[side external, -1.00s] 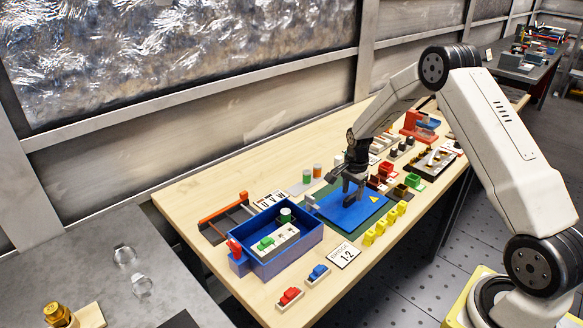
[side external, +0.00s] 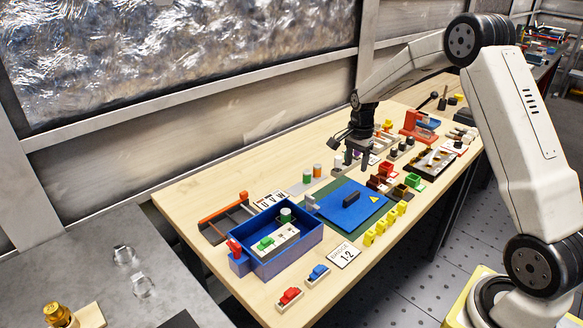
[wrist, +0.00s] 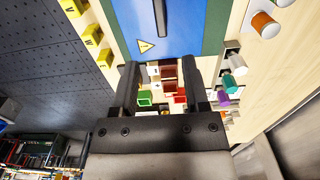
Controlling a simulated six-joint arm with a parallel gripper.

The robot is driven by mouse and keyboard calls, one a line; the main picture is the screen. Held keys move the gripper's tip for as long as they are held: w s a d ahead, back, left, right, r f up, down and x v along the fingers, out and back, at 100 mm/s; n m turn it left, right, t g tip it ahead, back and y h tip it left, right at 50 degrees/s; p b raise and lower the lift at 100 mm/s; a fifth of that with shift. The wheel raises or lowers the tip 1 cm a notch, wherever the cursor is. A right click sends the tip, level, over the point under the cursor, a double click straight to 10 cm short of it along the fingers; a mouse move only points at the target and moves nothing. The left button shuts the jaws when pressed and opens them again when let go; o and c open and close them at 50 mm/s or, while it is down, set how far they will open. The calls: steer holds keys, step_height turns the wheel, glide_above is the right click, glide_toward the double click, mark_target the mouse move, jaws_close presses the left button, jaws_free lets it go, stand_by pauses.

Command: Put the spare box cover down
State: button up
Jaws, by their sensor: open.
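The spare box cover (side external: 338,207) is a flat blue plate with a dark bar handle (side external: 351,199) and a yellow warning triangle. It lies flat on a green mat (side external: 307,224) on the bench, and it also shows at the top of the wrist view (wrist: 187,30). My gripper (side external: 357,160) is above the bench, higher than the cover and toward its far right side. In the wrist view the jaws (wrist: 166,75) are apart with nothing between them, and the cover's handle is beyond them.
A blue open box (side external: 288,262) with a green-switched part inside stands left of the cover. Yellow blocks (side external: 380,228) line the cover's front right. Red and green bins (side external: 400,183) and small cylinders stand to the right. A "BRIDGE 1-2" card (side external: 344,255) lies in front.

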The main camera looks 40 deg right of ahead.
stand_by(0.4)
steer(key=s+a+r+n+t, duration=0.1)
steer(key=s+a+n+t, duration=0.1)
steer(key=s+a+n, duration=1.5)
steer(key=a+n, duration=0.1)
steer(key=a, duration=0.2)
steer(key=shift+s+a+r+t, duration=0.25)
steer(key=shift+s+r+t, duration=0.05)
steer(key=shift+s+r, duration=0.1)
